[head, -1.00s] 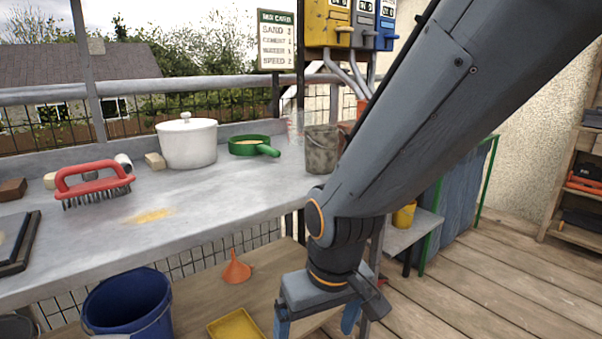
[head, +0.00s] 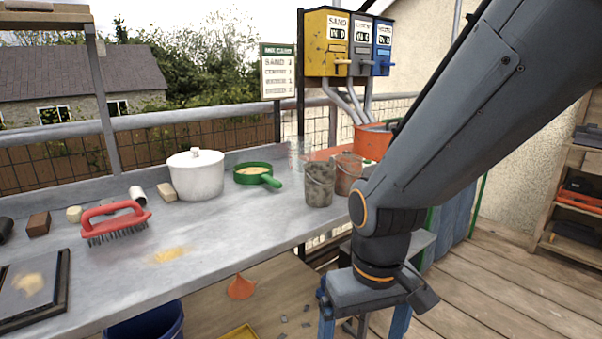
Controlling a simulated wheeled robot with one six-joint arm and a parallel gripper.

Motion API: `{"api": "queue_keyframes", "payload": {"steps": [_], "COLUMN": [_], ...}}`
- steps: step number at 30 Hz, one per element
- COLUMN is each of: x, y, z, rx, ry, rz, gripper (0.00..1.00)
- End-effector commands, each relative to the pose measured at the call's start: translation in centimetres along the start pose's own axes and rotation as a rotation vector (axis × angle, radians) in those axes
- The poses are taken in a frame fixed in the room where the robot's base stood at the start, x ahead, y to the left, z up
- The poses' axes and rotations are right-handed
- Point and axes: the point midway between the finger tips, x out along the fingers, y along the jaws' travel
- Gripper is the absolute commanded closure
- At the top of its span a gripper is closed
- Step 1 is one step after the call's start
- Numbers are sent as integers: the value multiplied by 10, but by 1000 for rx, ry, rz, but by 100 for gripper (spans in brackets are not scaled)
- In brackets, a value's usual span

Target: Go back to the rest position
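My gripper (head: 362,322) hangs pointing down in front of the workbench's right end, at the lower edge of the head view. Its two blue fingers stand wide apart, and I see nothing held between them. The fingertips are cut off by the picture's edge. My arm crosses the right side and hides part of what is behind it. The grey workbench (head: 215,235) stands to the left of my gripper, which is apart from it.
On the bench are a red-handled brush (head: 115,222), a white pot (head: 196,175), a green pan (head: 255,173) and a dirty bucket (head: 319,183). Dispensers (head: 350,45) hang behind. A blue bucket (head: 150,322) stands below. Wooden floor (head: 510,285) at right is mostly clear.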

Motion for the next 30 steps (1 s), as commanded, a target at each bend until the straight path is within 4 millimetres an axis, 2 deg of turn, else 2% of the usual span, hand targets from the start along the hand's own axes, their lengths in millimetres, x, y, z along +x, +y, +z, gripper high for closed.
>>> {"api": "queue_keyframes", "payload": {"steps": [1,3,9,15,20,28,30], "x": [-20,-34,-75,-106,-115,-115,-115], "y": [8,19,48,72,81,83,83], "z": [5,9,22,34,39,40,40], "rx": [29,62,157,233,262,268,268], "ry": [-2,-4,-5,-6,-8,-8,-8], "rz": [3,6,14,20,22,23,23], "gripper": [10,10,10,10,10,10,20]}}
